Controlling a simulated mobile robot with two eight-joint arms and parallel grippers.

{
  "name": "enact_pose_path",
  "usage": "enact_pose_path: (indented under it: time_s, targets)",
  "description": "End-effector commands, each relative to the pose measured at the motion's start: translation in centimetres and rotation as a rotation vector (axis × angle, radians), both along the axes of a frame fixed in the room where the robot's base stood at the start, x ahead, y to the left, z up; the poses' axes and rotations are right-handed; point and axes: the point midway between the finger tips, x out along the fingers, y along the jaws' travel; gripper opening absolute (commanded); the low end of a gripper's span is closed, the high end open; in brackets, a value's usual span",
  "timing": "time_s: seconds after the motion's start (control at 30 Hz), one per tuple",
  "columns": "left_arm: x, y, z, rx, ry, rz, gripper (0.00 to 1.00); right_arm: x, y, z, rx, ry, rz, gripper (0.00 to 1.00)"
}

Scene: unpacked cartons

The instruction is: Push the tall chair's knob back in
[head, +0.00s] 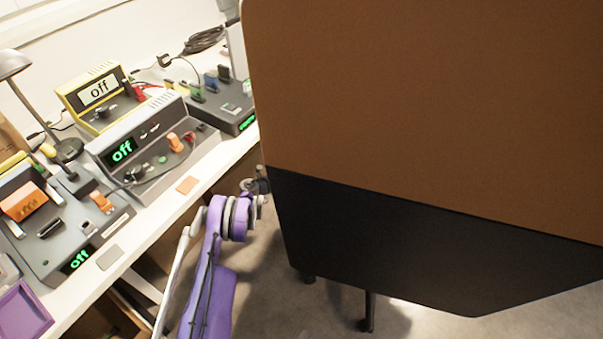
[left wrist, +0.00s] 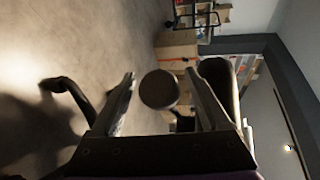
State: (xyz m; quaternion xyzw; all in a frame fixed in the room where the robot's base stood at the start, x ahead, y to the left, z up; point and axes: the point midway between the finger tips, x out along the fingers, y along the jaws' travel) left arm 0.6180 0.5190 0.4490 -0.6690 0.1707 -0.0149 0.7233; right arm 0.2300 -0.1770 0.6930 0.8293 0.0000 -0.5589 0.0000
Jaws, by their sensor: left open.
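The tall chair (head: 430,110) fills the right of the head view as a large brown panel with a black lower part. A dark round knob (left wrist: 159,89) faces the left wrist camera. My left gripper (head: 260,185) is at the chair's left edge in the head view, its fingers partly hidden. In the left wrist view my left gripper (left wrist: 165,92) is open, with one finger on each side of the knob in the picture. I cannot tell whether it touches the knob. My right gripper is not in view.
A white workbench (head: 165,215) on the left carries several grey devices and a yellow meter (head: 98,97) reading "off". A purple tray (head: 22,312) lies at its near end. A dark chair leg (left wrist: 70,103) shows near the fingers. Bare floor lies below the chair.

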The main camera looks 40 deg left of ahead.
Motion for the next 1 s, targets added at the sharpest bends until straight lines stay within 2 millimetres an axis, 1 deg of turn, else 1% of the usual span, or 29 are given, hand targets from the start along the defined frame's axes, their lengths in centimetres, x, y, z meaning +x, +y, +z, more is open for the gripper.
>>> enact_pose_path:
  time_s: [0.1, 0.2, 0.47, 0.57, 0.6, 0.77, 0.9, 0.93, 1.0]
  targets:
    - [1.1, -0.3, -0.3, 0.0, 0.0, 0.0, 0.8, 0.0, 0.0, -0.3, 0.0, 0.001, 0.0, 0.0]
    - [1.5, -0.4, -0.4, 0.0, 0.0, 0.0, 0.8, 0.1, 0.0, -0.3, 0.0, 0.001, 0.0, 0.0]
    - [1.6, -0.4, -0.4, 0.0, 0.0, 0.0, 0.8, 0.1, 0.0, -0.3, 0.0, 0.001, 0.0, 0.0]
    - [1.6, -0.4, -0.3, 0.0, 0.0, 0.0, 0.64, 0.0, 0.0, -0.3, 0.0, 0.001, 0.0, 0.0]
    - [1.6, -0.4, -0.3, 0.0, 0.0, 0.0, 0.56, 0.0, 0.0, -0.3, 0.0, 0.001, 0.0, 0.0]
    - [1.6, -0.4, -0.3, 0.0, 0.0, 0.0, 0.28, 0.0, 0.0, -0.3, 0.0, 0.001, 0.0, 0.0]
    - [1.6, -0.4, -0.4, 0.0, 0.0, 0.0, 0.02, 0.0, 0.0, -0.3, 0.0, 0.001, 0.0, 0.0]
    - [1.6, -0.4, -0.4, 0.0, 0.0, 0.0, 0.0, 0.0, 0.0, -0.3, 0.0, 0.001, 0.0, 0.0]
    - [1.6, -0.4, -0.4, 0.0, 0.0, 0.0, 0.0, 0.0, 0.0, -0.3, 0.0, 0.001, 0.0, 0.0]
